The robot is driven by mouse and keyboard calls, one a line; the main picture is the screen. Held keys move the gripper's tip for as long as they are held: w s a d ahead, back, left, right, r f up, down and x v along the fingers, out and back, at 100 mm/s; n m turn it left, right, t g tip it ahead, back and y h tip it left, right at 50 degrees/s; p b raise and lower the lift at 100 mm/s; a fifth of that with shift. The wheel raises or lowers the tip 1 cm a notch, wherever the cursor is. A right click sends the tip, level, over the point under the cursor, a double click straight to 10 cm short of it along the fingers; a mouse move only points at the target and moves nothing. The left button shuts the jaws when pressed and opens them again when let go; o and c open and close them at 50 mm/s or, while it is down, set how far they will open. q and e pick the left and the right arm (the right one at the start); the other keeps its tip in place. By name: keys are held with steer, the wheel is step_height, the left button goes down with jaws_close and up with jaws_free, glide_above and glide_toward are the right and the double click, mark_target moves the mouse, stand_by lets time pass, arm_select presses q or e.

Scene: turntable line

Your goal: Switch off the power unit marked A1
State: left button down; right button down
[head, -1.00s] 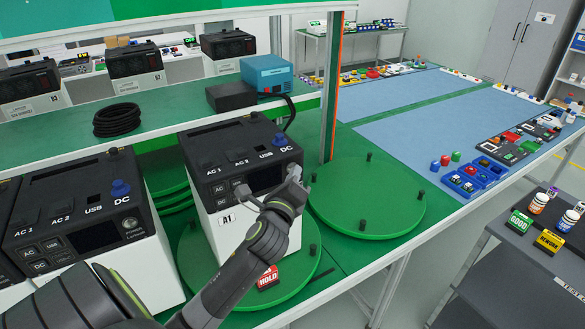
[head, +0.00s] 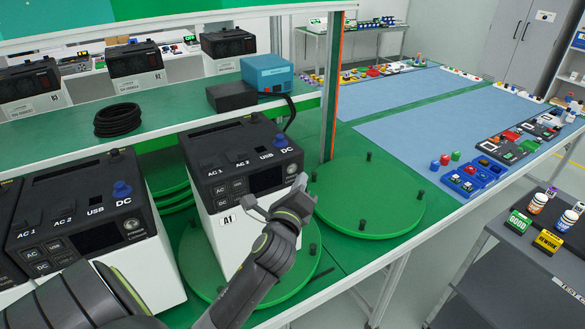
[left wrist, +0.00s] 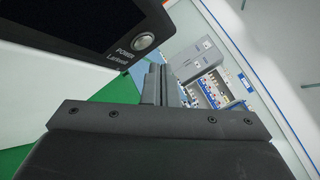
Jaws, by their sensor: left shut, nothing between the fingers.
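The power unit marked A1 (head: 241,165) is a white box with a black top and front panel. It stands on a green turntable (head: 190,262). Its dark screen (head: 266,180) and round silver power button (head: 292,169) are at the right of its front panel. My left gripper (head: 302,184) is shut and empty, just in front of and slightly below the button, apparently apart from it. In the left wrist view the button (left wrist: 144,42) shows beside my shut fingers, with the label POWER next to it. My right gripper is out of view.
A similar power unit (head: 84,215) stands close on the left. An empty green turntable (head: 365,200) with pegs lies to the right. A blue box (head: 267,73) with a black cable and a coiled black cable (head: 117,119) sit on the shelf behind.

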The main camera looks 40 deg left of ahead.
arm_select(q)
steer(key=d, duration=0.1)
steer(key=s+d, duration=0.1)
steer(key=d+p, duration=0.1)
steer(key=shift+s+d+r, duration=0.1)
steer(key=shift+s+d, duration=0.15)
steer(key=shift+d, duration=0.1)
stand_by(0.7)
